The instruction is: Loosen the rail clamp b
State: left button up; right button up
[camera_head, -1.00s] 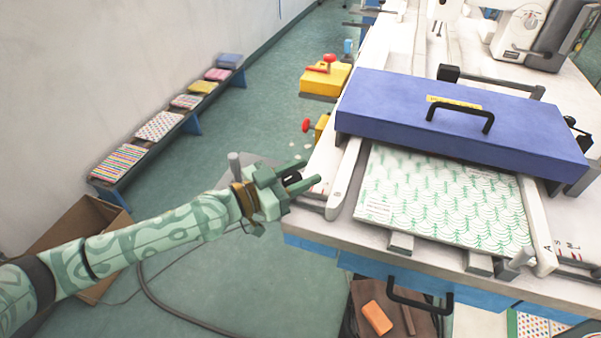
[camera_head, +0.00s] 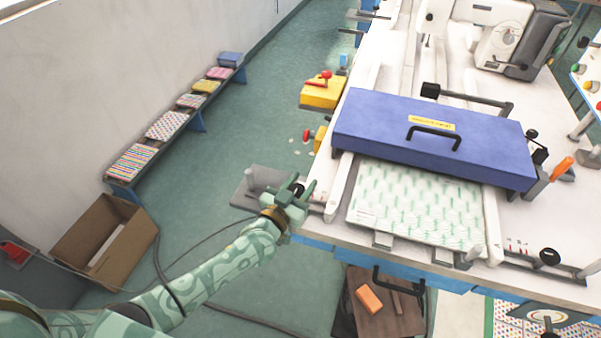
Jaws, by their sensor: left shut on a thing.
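My left gripper (camera_head: 304,190) is at the left edge of the white table. It is shut on a dark knob (camera_head: 298,188), mostly hidden by the fingers, which appears to be a rail clamp's knob. A second black knob (camera_head: 549,257) sits on a short rail at the table's front right, apart from the gripper. I see no letter that tells which knob is clamp b. My right gripper is not in view.
A blue lid with a black handle (camera_head: 434,137) covers the back of a green-patterned panel (camera_head: 420,205). A sewing machine (camera_head: 505,40) stands behind. An orange-handled tool (camera_head: 561,169) is at the right. Open floor and a cardboard box (camera_head: 105,240) lie left.

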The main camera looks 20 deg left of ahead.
pick_arm(q)
jog(key=n+y+p, duration=0.1)
jog(key=n+y, duration=0.1)
jog(key=y, duration=0.1)
jog(key=shift+r+t+p, duration=0.1)
jog(key=shift+t+p, duration=0.2)
jog(key=shift+p, duration=0.05)
jog(key=shift+a+n+y+p, duration=0.25)
jog(key=shift+n+y, duration=0.35)
jog(key=shift+y, duration=0.7)
jog(key=o, duration=1)
jog(key=s+d+p, duration=0.1)
jog(key=s+p, duration=0.1)
jog(key=s, duration=1.4)
jog(key=shift+p, duration=0.4)
jog(key=shift+s, duration=0.1)
